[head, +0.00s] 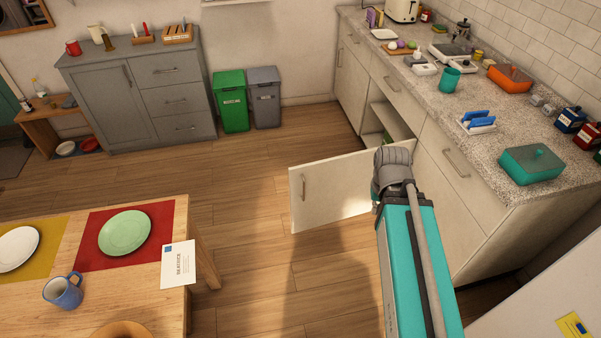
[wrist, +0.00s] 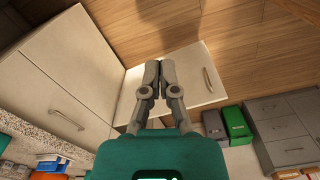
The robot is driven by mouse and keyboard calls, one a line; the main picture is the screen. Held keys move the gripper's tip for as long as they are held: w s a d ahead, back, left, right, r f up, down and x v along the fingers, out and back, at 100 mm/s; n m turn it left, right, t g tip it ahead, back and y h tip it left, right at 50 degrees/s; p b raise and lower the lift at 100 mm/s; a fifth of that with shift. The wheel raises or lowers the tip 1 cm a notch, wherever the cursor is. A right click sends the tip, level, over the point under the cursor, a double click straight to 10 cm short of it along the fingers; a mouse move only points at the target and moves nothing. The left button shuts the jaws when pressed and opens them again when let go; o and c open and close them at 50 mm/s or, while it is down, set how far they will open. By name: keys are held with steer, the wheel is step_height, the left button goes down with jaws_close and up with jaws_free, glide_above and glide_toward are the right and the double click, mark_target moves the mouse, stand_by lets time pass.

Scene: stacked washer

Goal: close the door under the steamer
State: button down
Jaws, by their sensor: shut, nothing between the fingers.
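A pale cabinet door (head: 335,187) stands wide open below the counter in the head view, its handle (head: 303,187) near the free edge. Behind it the open cabinet (head: 392,122) shows a shelf. The same door (wrist: 212,65) and handle (wrist: 208,80) show in the wrist view. My gripper (wrist: 158,65) is shut and empty, its fingertips in front of the door's outer face, left of the handle. I cannot tell whether they touch it. In the head view my gripper is hidden behind my arm. I cannot tell which countertop item is the steamer.
The granite counter (head: 480,88) carries a teal cup (head: 449,80), an orange dish (head: 510,79) and a green dish (head: 532,166). A wooden table (head: 150,298) stands at the lower left. Green (head: 231,101) and grey (head: 264,98) bins stand at the back. Floor left of the door is clear.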

mark_target(296, 171)
steer(key=shift+f, duration=0.1)
steer(key=w+a+f+m+t+y+b, duration=0.3)
steer(key=w+a+f+t+y+b, duration=0.6)
steer(key=w+a+f+b, duration=1.55)
steer(key=w+d+f+m+t+h+b, duration=0.2)
steer(key=w+d+f+m+t+b, duration=0.2)
steer(key=b, duration=2.3)
step_height(296, 171, down, 4)
steer(key=m+t, duration=0.3)
steer(key=m, duration=0.3)
steer(key=shift+w+d+f+t, duration=0.15)
steer(key=shift+f+t, duration=0.05)
steer(key=shift+t, duration=0.1)
steer(key=shift+w, duration=0.15)
steer(key=x, duration=1.3)
steer(key=shift+w, duration=0.35)
